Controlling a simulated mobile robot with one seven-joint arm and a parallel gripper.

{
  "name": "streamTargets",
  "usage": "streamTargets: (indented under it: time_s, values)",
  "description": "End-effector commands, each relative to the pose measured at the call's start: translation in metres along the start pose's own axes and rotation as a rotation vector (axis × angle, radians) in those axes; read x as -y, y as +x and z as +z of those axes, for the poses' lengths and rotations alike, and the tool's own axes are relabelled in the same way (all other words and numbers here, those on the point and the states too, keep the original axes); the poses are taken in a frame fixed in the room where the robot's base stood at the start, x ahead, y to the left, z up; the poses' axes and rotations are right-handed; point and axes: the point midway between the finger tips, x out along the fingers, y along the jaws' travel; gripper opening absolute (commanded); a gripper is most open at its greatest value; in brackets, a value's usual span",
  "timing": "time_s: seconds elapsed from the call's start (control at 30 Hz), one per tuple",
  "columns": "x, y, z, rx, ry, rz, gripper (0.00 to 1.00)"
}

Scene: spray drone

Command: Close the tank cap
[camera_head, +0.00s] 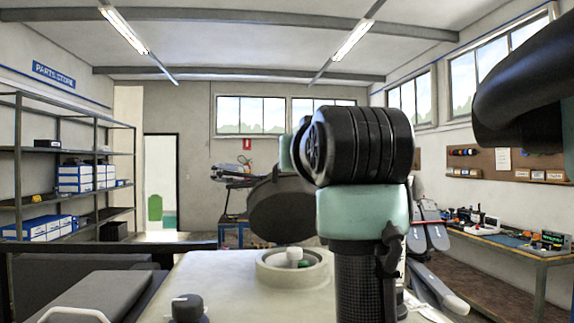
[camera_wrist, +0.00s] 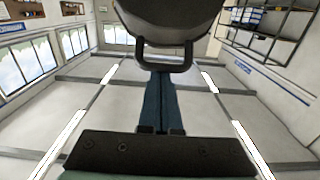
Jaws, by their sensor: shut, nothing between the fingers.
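The tank cap (camera_head: 283,210) is a large dark disc. It stands raised behind the round pale tank opening (camera_head: 270,275), so the cap is open. White and green parts show inside the opening. In the wrist view, a dark rounded body with a loop-shaped edge, seemingly the cap (camera_wrist: 170,28), fills the top middle. My gripper (camera_wrist: 160,78) points toward it with its fingers together and nothing between them. The fingertips are close to the loop; I cannot tell whether they touch.
A black knob (camera_head: 187,308) is on the pale tank top. Shelves (camera_head: 65,150) stand left; a workbench (camera_head: 510,245) stands right.

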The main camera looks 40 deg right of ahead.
Motion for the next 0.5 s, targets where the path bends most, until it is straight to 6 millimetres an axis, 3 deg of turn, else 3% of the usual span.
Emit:
streamTargets:
  time_s: [0.03,0.5]
  values:
    - [0.001,-0.005,0.020,-0.034,0.001,-0.002,0.00]
    - [0.000,-0.042,0.064,-0.330,0.001,-0.002,0.00]
